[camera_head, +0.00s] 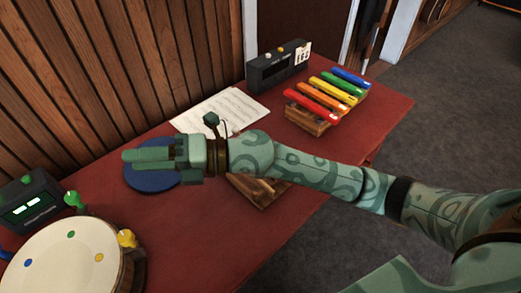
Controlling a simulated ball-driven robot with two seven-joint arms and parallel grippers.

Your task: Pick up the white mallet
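I cannot make out a white mallet in the head view; it may be hidden behind my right arm or out of view. My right gripper (130,158) reaches in from the right and points left, above or over the blue disc (152,183) on the red table (190,265). Its fingers overlap from this angle, so I cannot tell whether they are open or shut. I see nothing clearly held in it. My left gripper is not in view.
A white drum (62,262) with green and yellow pegs stands lower left beside a dark device (33,208). Sheet music (235,108), a coloured xylophone (325,98) and a dark box (276,69) lie farther back. A wooden block (262,197) sits under my arm.

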